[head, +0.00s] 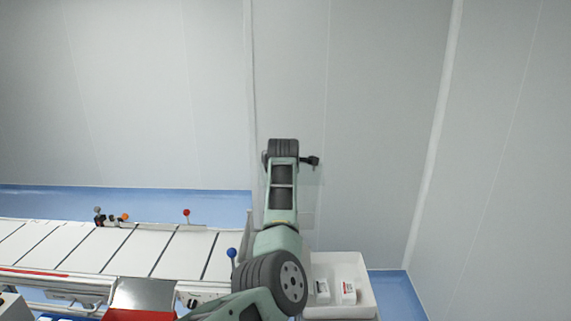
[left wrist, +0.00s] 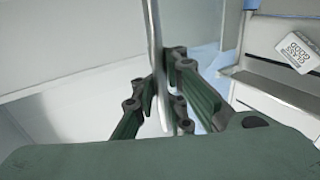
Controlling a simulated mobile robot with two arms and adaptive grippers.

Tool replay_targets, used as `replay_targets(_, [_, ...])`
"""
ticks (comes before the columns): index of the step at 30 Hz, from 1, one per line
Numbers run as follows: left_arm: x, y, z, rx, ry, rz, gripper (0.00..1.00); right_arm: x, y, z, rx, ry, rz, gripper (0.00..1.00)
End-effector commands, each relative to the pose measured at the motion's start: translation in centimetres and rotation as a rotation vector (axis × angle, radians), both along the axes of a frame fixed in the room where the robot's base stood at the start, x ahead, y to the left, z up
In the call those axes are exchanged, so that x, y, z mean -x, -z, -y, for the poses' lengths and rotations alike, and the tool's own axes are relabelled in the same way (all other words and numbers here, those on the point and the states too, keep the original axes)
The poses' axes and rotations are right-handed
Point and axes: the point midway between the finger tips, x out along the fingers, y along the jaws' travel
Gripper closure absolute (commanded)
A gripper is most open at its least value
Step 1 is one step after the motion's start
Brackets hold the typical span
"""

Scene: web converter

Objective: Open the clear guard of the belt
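The clear guard (head: 309,177) is a faint see-through panel in the head view, standing raised around the far end of my left arm, past the right end of the belt (head: 95,245). In the left wrist view its thin edge (left wrist: 156,45) runs upright between the fingers. My left gripper (left wrist: 165,95) has its dark fingers closed in on both sides of that edge. In the head view my left arm covers part of the guard, and only a dark finger part shows at its far end. My right gripper is not in view.
A white bin (head: 340,308) with small labelled packs (head: 348,291) stands right of my arm. A blue-knobbed lever (head: 231,253) is close left of it. Red and orange knobs (head: 186,212) line the belt's far side. Grey walls stand behind; blue floor shows between.

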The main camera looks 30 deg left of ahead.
Motion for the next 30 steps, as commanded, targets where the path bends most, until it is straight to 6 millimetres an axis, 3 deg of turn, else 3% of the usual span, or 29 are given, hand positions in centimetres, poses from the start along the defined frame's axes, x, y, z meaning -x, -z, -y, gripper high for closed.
replay_targets(1, [0.0,-0.7,-0.1,-0.003,-0.001,0.011,0.90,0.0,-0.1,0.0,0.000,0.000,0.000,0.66])
replay_targets(8, [0.0,-0.4,0.0,-0.003,0.000,0.005,0.72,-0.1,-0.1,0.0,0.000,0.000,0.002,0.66])
replay_targets(20, [0.3,-0.3,0.2,-0.004,0.000,0.000,0.72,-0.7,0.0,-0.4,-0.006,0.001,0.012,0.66])
replay_targets(30, [3.6,-2.3,2.3,-0.002,0.001,0.005,0.72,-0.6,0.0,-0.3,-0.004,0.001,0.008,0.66])
